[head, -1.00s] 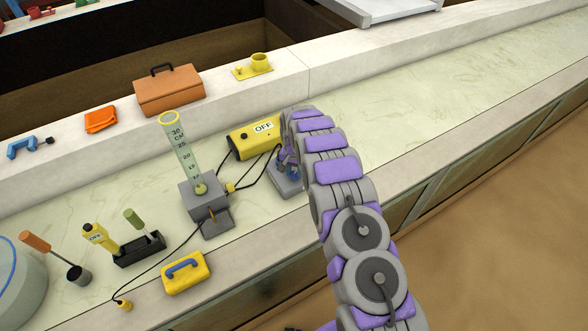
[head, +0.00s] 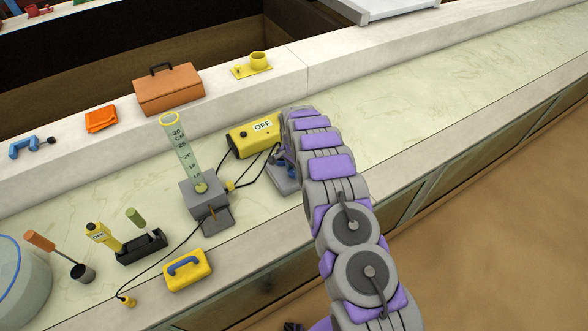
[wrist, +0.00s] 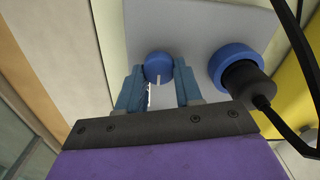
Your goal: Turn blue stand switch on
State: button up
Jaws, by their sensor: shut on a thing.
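The blue stand switch (wrist: 158,67) is a round blue knob with a white mark, on the face of a grey stand (wrist: 195,32) in the wrist view. The white mark points toward my gripper's base. My gripper (wrist: 159,78) has its two blue fingers closed on the knob, one on each side. Beside it on the right is a blue socket (wrist: 231,62) with a black plug and cable in it. In the head view the grey stand (head: 287,186) shows partly behind my arm, and the knob and fingers are mostly hidden.
A yellow box marked OFF (head: 252,136) stands just behind the stand. A graduated cylinder on a grey base (head: 205,196) is to the left, with black cables between. A yellow case (head: 188,270) lies in front. The counter at right is clear.

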aim_at(293, 171)
jog(key=shift+s+a+f, duration=0.1)
jog(key=o, duration=1)
jog(key=shift+a, duration=0.1)
jog(key=shift+o, duration=0.2)
jog(key=shift+r, duration=0.2)
jog(key=shift+r, duration=0.25)
notch_tip(293, 171, up, 16)
jog(key=p, duration=0.1)
jog(key=shift+r, duration=0.2)
jog(key=shift+r, duration=0.1)
